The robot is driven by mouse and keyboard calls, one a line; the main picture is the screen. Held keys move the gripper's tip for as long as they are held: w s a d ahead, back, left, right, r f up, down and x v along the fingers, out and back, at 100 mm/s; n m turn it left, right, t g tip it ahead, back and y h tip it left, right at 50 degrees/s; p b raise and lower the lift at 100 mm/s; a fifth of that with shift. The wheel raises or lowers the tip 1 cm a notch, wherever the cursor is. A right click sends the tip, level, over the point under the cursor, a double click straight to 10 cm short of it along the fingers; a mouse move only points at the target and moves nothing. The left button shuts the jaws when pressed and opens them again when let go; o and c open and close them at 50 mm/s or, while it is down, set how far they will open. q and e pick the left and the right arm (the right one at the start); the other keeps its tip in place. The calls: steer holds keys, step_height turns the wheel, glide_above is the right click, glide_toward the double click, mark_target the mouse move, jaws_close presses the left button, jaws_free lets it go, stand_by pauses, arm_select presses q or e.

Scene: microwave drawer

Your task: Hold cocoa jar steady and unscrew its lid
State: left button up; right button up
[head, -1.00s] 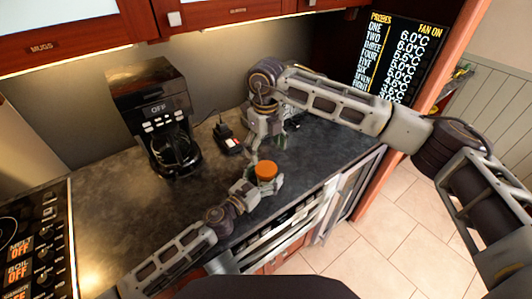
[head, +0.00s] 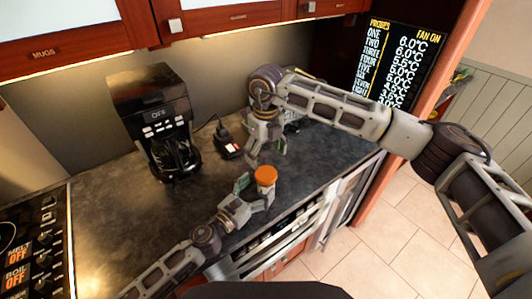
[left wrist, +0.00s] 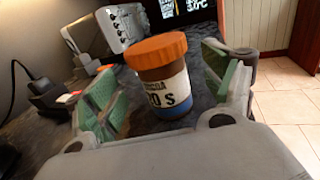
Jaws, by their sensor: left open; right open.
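The cocoa jar (head: 265,186) stands upright on the dark counter near its front edge. Its orange lid (head: 266,175) is on top. In the left wrist view the jar (left wrist: 166,92) has a white and blue label, and its orange lid (left wrist: 158,51) is clear to see. My left gripper (head: 256,190) is open, with one finger on each side of the jar; a gap shows at least on the left side. My right gripper (head: 267,153) is open and empty above and behind the jar, pointing down.
A coffee maker (head: 157,120) stands at the back left. A small black device (head: 228,141) with a cord lies behind the jar. A stove (head: 38,240) is at the far left. An open drawer or appliance front (head: 285,232) is below the counter edge. The middle counter is clear.

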arm_select(q)
steer(key=shift+v, duration=3.7)
